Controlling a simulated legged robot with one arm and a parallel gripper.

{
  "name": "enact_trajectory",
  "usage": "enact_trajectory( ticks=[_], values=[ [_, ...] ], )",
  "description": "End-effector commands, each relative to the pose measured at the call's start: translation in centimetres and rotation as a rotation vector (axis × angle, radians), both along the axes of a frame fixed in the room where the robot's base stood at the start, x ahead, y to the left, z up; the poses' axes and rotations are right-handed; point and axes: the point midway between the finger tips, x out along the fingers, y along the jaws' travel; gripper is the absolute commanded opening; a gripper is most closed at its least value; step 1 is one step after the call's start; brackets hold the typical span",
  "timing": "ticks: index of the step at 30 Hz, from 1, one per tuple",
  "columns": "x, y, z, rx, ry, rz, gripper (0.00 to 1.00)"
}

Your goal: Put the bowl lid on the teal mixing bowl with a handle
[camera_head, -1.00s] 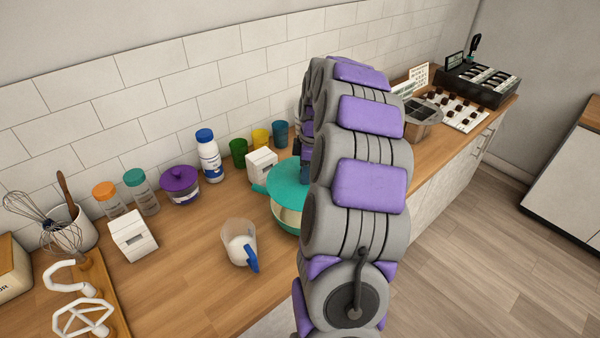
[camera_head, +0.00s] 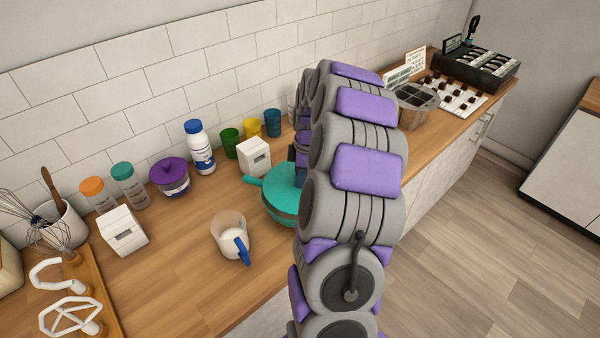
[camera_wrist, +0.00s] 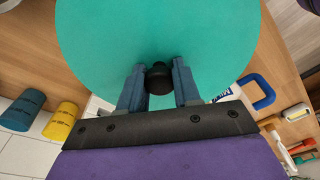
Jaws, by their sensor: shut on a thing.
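The teal bowl lid (camera_wrist: 160,35) fills the upper middle of the wrist view, with a black knob (camera_wrist: 159,78) on it. My gripper (camera_wrist: 159,82) is shut on that knob, a blue finger on each side. In the head view the teal lid (camera_head: 282,183) lies over the teal mixing bowl (camera_head: 277,213), whose handle (camera_head: 253,181) points left. The lid looks level and close on the bowl rim, but my arm hides its right part. I cannot tell whether it is fully seated. My gripper is mostly hidden behind my arm in the head view.
A measuring cup with a blue handle (camera_head: 232,238) stands left of the bowl. A white box (camera_head: 254,157) and green (camera_head: 229,143), yellow (camera_head: 252,128) and blue (camera_head: 272,122) cups stand behind it.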

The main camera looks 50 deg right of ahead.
Motion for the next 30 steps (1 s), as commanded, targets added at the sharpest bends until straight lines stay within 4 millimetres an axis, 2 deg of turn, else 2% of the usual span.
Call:
enact_trajectory(
  ticks=[6, 18, 30],
  values=[
    [0.0, 0.9, 0.4, -0.009, -0.001, 0.001, 0.0],
    [0.0, -0.6, -0.2, 0.006, 0.001, 0.002, 0.0],
    [-0.1, -0.4, 0.1, 0.001, 0.0, 0.0, 0.0]
  ],
)
